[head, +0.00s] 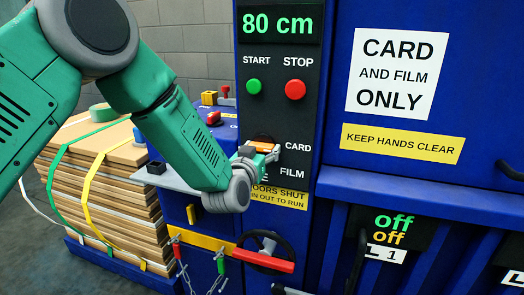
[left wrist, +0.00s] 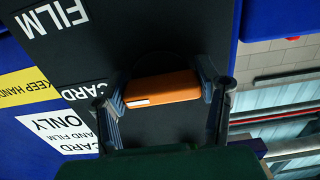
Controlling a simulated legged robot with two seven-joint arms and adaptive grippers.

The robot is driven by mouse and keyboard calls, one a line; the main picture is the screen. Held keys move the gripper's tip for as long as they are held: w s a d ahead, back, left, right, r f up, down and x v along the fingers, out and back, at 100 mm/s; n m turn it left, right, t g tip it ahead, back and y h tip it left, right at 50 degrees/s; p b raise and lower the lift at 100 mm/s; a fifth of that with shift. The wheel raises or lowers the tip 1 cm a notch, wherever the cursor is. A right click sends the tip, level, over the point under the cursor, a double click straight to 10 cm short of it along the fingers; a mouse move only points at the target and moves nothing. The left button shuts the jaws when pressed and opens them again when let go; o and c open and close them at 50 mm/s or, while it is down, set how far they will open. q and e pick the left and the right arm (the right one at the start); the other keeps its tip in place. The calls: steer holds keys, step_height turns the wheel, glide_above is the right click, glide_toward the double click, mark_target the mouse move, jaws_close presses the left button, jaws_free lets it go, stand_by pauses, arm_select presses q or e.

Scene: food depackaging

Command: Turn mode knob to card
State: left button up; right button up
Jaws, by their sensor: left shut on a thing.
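The mode knob is an orange bar (head: 264,145) on the black control panel (head: 270,100), left of the CARD label (head: 298,147). The FILM label (head: 291,172) is below CARD. My left gripper (head: 259,152) is shut on the knob. In the left wrist view, the orange knob (left wrist: 170,87) sits between the two fingers of the left gripper (left wrist: 163,90), one at each end. Its white mark is at the left end, on the side of the CARD label (left wrist: 85,92). Part of the knob's surround and a lower-left label are hidden. My right gripper is not in view.
Green START (head: 254,86) and red STOP (head: 295,89) buttons are above, under an "80 cm" display (head: 279,23). A red-barred handwheel (head: 265,261) and hanging chains are below. A strapped cardboard stack (head: 105,190) stands left. A blue door (head: 440,105) is right.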

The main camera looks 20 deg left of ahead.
arm_select(q)
steer(key=shift+w+r, duration=0.1)
steer(key=shift+r, duration=0.25)
steer(key=o, duration=1.2)
steer(key=shift+c, duration=0.2)
steer(key=shift+f, duration=0.1)
steer(key=shift+s+f, duration=0.1)
steer(key=shift+s, duration=0.2)
steer(key=s, duration=1.1)
steer(key=shift+s+a, duration=0.2)
steer(key=shift+s, duration=0.05)
